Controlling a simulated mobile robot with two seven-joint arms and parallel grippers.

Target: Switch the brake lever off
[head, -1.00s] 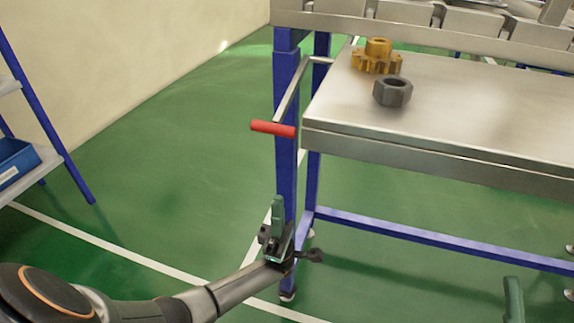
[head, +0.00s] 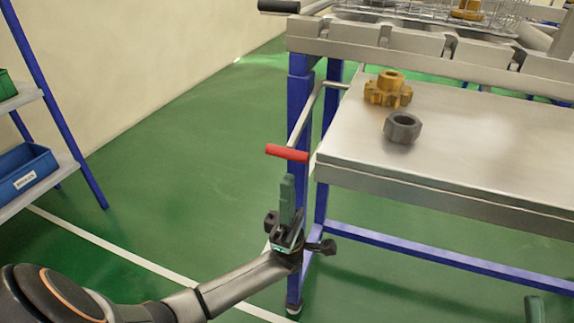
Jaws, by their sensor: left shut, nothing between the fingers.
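The brake lever shows as a bent metal bar with a red handle (head: 287,153), at the left end of the metal table. The bar runs from the table's blue frame down to the handle, which lies nearly level. My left gripper (head: 288,182) is just below the red handle, with its green fingers pointing up. It is shut and empty, and a small gap seems to part the fingertips from the handle. Only a green tip of my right gripper (head: 534,304) shows at the bottom right edge; its jaws cannot be made out.
The metal table (head: 480,160) holds a brass gear (head: 388,92) and a dark hex nut (head: 402,128). A wire basket (head: 410,10) is at the top. A shelf with a blue bin (head: 24,170) stands at left. Green floor between shelf and table is clear.

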